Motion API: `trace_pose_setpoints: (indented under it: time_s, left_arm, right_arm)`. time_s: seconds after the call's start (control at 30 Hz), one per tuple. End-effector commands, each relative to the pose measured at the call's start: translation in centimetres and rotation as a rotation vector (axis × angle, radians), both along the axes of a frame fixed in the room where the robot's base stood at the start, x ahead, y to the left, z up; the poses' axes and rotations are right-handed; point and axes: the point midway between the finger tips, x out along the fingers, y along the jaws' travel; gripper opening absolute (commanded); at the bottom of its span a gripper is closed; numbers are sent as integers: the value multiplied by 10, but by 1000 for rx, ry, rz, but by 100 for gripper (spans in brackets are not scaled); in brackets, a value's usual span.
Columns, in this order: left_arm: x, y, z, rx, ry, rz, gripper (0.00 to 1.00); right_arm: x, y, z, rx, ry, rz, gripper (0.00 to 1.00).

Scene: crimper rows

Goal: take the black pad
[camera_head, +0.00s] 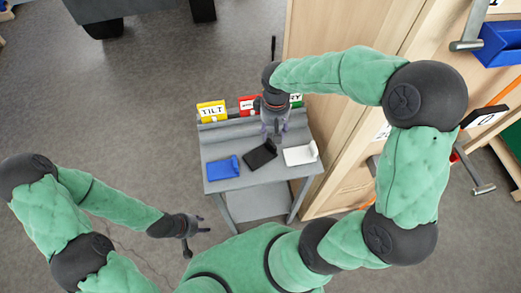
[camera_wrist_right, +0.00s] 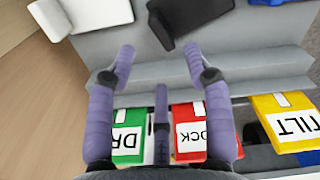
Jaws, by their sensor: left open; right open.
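The black pad (camera_head: 260,155) lies in the middle of the grey table's sloped top, between a blue pad (camera_head: 222,168) and a white pad (camera_head: 300,154). In the right wrist view the black pad (camera_wrist_right: 190,18) is at the top edge, partly cut off, beyond the fingertips.
Yellow (camera_head: 211,111), red (camera_head: 249,104) and green (camera_head: 296,99) labelled signs stand along the grey table's (camera_head: 215,140) back edge. The white pad (camera_wrist_right: 95,14) is beside the black one. A wooden panel (camera_head: 340,190) with tools rises close on the right.

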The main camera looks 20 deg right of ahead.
Motion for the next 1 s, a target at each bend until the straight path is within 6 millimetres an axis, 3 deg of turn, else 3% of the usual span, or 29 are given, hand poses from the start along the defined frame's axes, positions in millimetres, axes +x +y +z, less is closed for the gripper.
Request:
trace_pose_setpoints:
  time_s: [0.1,0.37,0.7,1.0]
  left_arm:
    - [0,0,-3,0,1,0,40]
    - [0,0,-5,0,-1,0,40]
    - [0,0,-10,0,0,0,40]
    - [0,0,-11,0,0,0,40]
  right_arm:
    - [-1,0,-20,0,4,-1,52]
    - [-1,0,-37,0,2,-1,52]
    - [-5,-1,-80,1,2,-2,52]
    - [-4,-1,-85,0,0,0,52]
